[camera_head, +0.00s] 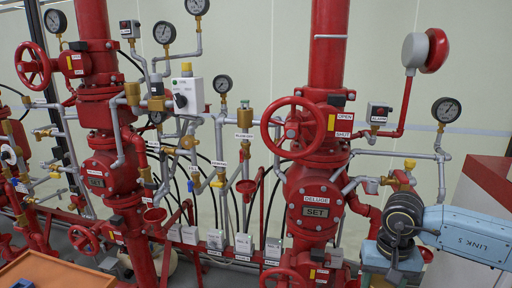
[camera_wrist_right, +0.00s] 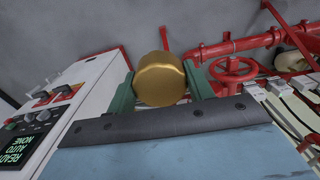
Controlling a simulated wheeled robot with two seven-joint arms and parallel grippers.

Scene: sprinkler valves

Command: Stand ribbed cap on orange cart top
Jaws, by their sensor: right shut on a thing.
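A gold, round cap (camera_wrist_right: 161,80) sits between the two green fingers of my right gripper (camera_wrist_right: 160,76) in the right wrist view. The gripper is shut on it. Its side looks smooth or finely ribbed; I cannot tell which at this size. In the head view, my right arm comes in from the right, and the cap does not show there. The orange cart top (camera_head: 62,270) shows at the bottom left of the head view, cut off by the frame edge. The right gripper is far to its right. My left gripper is not in view.
Red sprinkler pipes with a deluge valve (camera_head: 316,205), a red handwheel (camera_head: 293,127) and several gauges fill the back. A red-and-white cabinet (camera_head: 488,190) stands at the right; its control panel (camera_wrist_right: 50,115) is close by in the wrist view. A dark item (camera_head: 22,284) lies on the cart.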

